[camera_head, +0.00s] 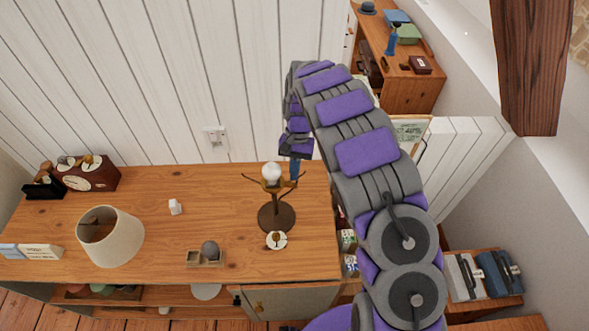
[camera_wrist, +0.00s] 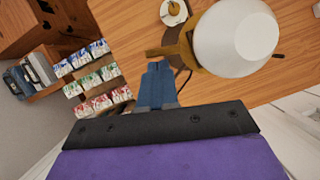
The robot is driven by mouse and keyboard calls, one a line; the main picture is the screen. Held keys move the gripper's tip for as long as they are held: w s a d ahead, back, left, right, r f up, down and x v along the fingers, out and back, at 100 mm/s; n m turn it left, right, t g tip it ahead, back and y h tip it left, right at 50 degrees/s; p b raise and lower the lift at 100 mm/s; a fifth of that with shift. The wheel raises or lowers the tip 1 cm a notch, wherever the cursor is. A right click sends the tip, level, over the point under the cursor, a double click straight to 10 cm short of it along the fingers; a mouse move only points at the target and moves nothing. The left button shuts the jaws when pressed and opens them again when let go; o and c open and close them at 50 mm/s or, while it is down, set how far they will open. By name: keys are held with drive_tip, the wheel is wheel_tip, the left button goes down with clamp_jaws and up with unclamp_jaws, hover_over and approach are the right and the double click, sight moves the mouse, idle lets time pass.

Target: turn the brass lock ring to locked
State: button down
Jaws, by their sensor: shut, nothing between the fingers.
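The brass lock ring (camera_head: 274,186) sits around the base of a white bulb (camera_head: 271,172), on top of a dark lamp stand (camera_head: 277,217) on the wooden cabinet. In the wrist view the ring (camera_wrist: 187,52) shows beside the large white bulb (camera_wrist: 235,38), with a brass tab reaching left. My gripper (camera_head: 294,176) points down just right of the ring in the head view. Its blue fingers (camera_wrist: 158,68) are shut and empty, with their tips close to the tab. I cannot tell whether they touch it. The bulb hides part of the ring.
A cream lampshade (camera_head: 110,237), a small white item (camera_head: 175,207) and a tray with a grey ball (camera_head: 208,253) stand on the cabinet top (camera_head: 150,200). A white disc with a brass knob (camera_head: 276,240) lies by the stand's base. Colourful boxes (camera_wrist: 92,75) fill a rack.

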drive_tip(key=shift+s+m+p, duration=0.3)
drive_tip(key=shift+s+m, duration=0.1)
drive_tip(key=shift+m, duration=0.2)
drive_tip(key=s+m+p, duration=0.1)
drive_tip(key=s+m+y, duration=0.1)
drive_tip(key=m, duration=0.1)
drive_tip(key=shift+r+t+p, duration=0.2)
drive_tip(key=shift+t+p, duration=0.1)
drive_tip(key=shift+p, duration=0.1)
drive_tip(key=s+a+m+t+y+p, duration=0.2)
drive_tip(key=m+p, duration=0.5)
drive_tip(key=m, duration=0.4)
drive_tip(key=shift+s+a+f+t, duration=0.15)
drive_tip(key=shift+s+a+t, duration=0.7)
drive_tip(key=shift+s, duration=0.55)
drive_tip(key=shift+w+p, duration=0.15)
drive_tip(key=shift+p, duration=0.25)
drive_tip(key=shift+w+p, duration=0.5)
drive_tip(key=shift+w, duration=0.15)
